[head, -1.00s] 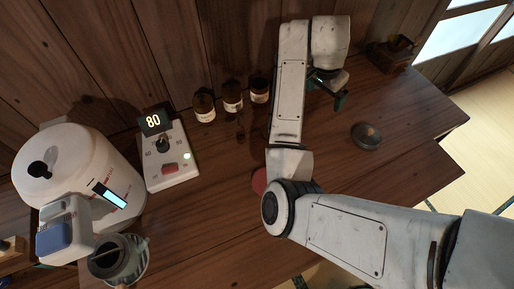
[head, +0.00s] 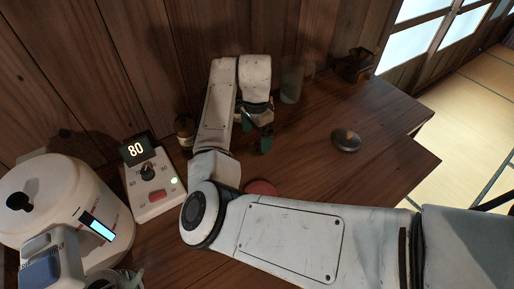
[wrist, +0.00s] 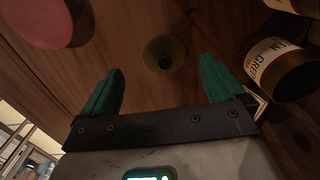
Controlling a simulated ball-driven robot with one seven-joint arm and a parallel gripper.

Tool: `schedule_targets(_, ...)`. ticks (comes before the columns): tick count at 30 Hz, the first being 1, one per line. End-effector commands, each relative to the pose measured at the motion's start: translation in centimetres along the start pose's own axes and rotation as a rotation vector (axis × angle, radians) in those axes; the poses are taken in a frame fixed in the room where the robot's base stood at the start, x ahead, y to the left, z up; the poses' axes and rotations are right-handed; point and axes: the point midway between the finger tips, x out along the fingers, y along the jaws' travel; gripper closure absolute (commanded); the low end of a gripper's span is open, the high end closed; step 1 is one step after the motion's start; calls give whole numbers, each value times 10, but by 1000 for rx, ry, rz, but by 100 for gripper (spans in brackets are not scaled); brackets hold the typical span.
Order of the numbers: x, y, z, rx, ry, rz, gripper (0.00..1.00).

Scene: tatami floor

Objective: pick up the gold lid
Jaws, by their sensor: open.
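A small round, dull olive-gold disc with a dark centre, which looks like the gold lid (wrist: 165,54), lies on the wooden table in the wrist view. It sits beyond and between my fingertips, apart from both. I cannot make it out in the head view, where my arm covers part of the table. My gripper (head: 258,130) is open and empty, with green fingers pointing down over the table. The fingers also show in the wrist view (wrist: 160,80).
A labelled brown jar (wrist: 280,66) stands close to the right finger. A red disc (head: 262,187) lies near my elbow. A dark round tin (head: 346,141) lies right on clear tabletop. A glass (head: 291,82) and wooden box (head: 356,66) stand behind. A control box (head: 154,190) is left.

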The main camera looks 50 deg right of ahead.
Motion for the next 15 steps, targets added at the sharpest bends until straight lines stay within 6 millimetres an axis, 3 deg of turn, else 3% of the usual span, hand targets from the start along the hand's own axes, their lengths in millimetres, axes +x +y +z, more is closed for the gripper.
schedule_targets(9, 40, -4, -7, -1, 0, 2, 4)
schedule_targets(15, 51, -5, -6, 0, 0, -1, 4)
